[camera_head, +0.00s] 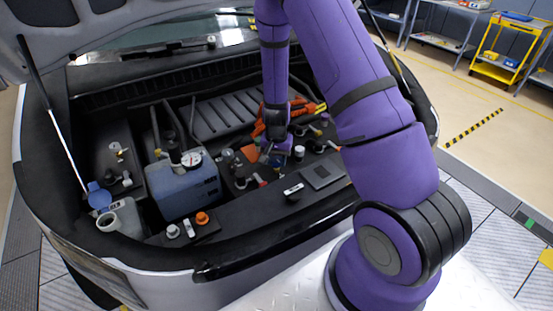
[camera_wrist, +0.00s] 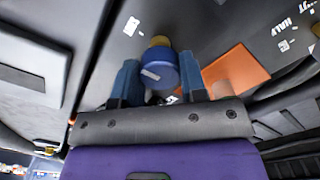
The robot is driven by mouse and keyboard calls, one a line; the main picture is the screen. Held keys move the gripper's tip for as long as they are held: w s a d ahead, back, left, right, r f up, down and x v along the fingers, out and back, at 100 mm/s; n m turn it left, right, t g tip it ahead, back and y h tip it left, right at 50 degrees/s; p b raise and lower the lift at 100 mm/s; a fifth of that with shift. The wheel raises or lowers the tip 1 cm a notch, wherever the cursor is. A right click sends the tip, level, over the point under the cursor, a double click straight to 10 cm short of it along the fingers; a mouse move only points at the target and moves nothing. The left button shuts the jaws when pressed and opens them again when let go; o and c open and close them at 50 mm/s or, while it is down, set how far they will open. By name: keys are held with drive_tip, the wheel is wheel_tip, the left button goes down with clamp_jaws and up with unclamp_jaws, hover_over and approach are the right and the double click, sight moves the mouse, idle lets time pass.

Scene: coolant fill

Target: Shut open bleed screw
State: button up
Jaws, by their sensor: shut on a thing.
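The bleed screw shows in the wrist view as a round blue knob (camera_wrist: 158,68) with a white bar mark on its face and a brass-coloured part (camera_wrist: 160,41) behind it. My gripper (camera_wrist: 158,80) has one blue finger on each side of the knob and is shut on it. In the head view my gripper (camera_head: 277,150) reaches down into the engine bay, right of the orange square (camera_head: 251,153). The screw is hard to make out there. I cannot tell from the mark how far the screw is turned.
The orange square (camera_wrist: 236,74) is close beside my right finger in the wrist view. Orange cables (camera_head: 310,108) run behind my gripper. A blue tank (camera_head: 184,190) with a gauge stands to the left. A white reservoir (camera_head: 122,218) and a blue cap (camera_head: 99,194) are farther left.

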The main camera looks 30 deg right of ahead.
sight(277, 159)
idle(0.4)
drive_tip(key=o, duration=0.9)
wheel_tip(277, 159, up, 11)
drive_tip(key=shift+f, duration=0.1)
idle(0.5)
